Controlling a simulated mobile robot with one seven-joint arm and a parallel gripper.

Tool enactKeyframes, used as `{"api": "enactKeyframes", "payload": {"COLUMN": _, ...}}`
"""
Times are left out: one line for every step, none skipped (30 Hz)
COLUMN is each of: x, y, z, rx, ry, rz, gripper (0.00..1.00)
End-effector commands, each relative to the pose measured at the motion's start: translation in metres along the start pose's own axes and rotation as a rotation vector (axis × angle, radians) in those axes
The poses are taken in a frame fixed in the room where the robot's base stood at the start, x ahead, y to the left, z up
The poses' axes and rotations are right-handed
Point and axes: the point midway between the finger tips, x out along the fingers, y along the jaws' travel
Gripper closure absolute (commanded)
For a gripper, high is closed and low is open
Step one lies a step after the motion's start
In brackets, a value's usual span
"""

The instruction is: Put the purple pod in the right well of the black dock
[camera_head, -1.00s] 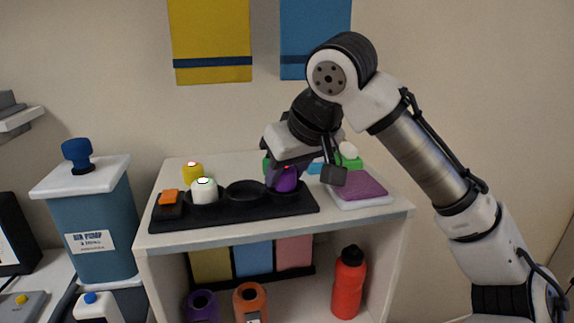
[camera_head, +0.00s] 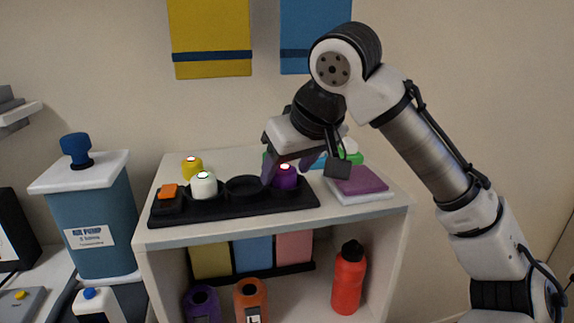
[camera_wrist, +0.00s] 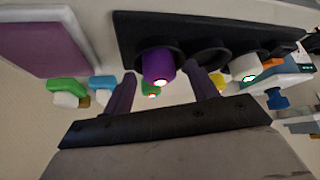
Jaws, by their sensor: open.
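The purple pod (camera_head: 286,179) stands upright in the right well of the black dock (camera_head: 240,207), its top light glowing red. It also shows in the wrist view (camera_wrist: 158,66), inside the rim of that well. My gripper (camera_head: 289,164) is open just above and behind the pod, with a finger toward each side and nothing held. In the wrist view the fingers are apart from the pod. The middle well (camera_head: 243,188) is empty. A white pod (camera_head: 204,186) with a green light sits in the left well. The pod's base is hidden by the well.
An orange-topped block (camera_head: 169,195) is at the dock's left end. A yellow pod (camera_head: 192,168) stands behind the dock. A purple-topped pad (camera_head: 358,184) lies to the right, with green and blue blocks (camera_head: 349,157) behind it. A red bottle (camera_head: 349,278) stands on the shelf below.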

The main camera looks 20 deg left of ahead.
Motion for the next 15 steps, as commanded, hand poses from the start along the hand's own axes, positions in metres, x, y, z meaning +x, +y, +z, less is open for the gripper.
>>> {"api": "enactKeyframes", "payload": {"x": -0.008, "y": -0.001, "z": 0.001, "rx": -0.005, "ry": -0.001, "rz": 0.000, "gripper": 0.38}}
{"api": "enactKeyframes", "payload": {"x": -0.014, "y": -0.002, "z": 0.001, "rx": -0.005, "ry": 0.002, "rz": 0.000, "gripper": 0.38}}
{"api": "enactKeyframes", "payload": {"x": -0.023, "y": -0.002, "z": 0.001, "rx": -0.004, "ry": 0.005, "rz": 0.001, "gripper": 0.38}}
{"api": "enactKeyframes", "payload": {"x": -0.031, "y": -0.001, "z": 0.000, "rx": -0.003, "ry": 0.006, "rz": 0.002, "gripper": 0.38}}
{"api": "enactKeyframes", "payload": {"x": -0.038, "y": -0.001, "z": 0.000, "rx": -0.002, "ry": 0.009, "rz": 0.002, "gripper": 0.38}}
{"api": "enactKeyframes", "payload": {"x": -0.049, "y": -0.001, "z": 0.000, "rx": -0.003, "ry": 0.010, "rz": 0.003, "gripper": 0.38}}
{"api": "enactKeyframes", "payload": {"x": -0.056, "y": -0.001, "z": -0.001, "rx": -0.001, "ry": 0.012, "rz": 0.003, "gripper": 0.38}}
{"api": "enactKeyframes", "payload": {"x": -0.064, "y": -0.001, "z": -0.001, "rx": -0.001, "ry": 0.013, "rz": 0.003, "gripper": 0.38}}
{"api": "enactKeyframes", "payload": {"x": -0.073, "y": -0.001, "z": -0.001, "rx": 0.000, "ry": 0.015, "rz": 0.004, "gripper": 0.38}}
{"api": "enactKeyframes", "payload": {"x": -0.080, "y": -0.001, "z": -0.001, "rx": 0.000, "ry": 0.016, "rz": 0.003, "gripper": 0.38}}
{"api": "enactKeyframes", "payload": {"x": -0.087, "y": 0.000, "z": -0.001, "rx": 0.002, "ry": 0.016, "rz": 0.006, "gripper": 0.38}}
{"api": "enactKeyframes", "payload": {"x": -0.096, "y": 0.000, "z": -0.001, "rx": 0.003, "ry": 0.017, "rz": 0.006, "gripper": 0.38}}
{"api": "enactKeyframes", "payload": {"x": -0.102, "y": 0.000, "z": -0.001, "rx": 0.003, "ry": 0.018, "rz": 0.006, "gripper": 0.38}}
{"api": "enactKeyframes", "payload": {"x": -0.107, "y": -0.001, "z": -0.001, "rx": 0.003, "ry": 0.019, "rz": 0.007, "gripper": 0.38}}
{"api": "enactKeyframes", "payload": {"x": -0.113, "y": 0.000, "z": -0.001, "rx": 0.005, "ry": 0.019, "rz": 0.007, "gripper": 0.38}}
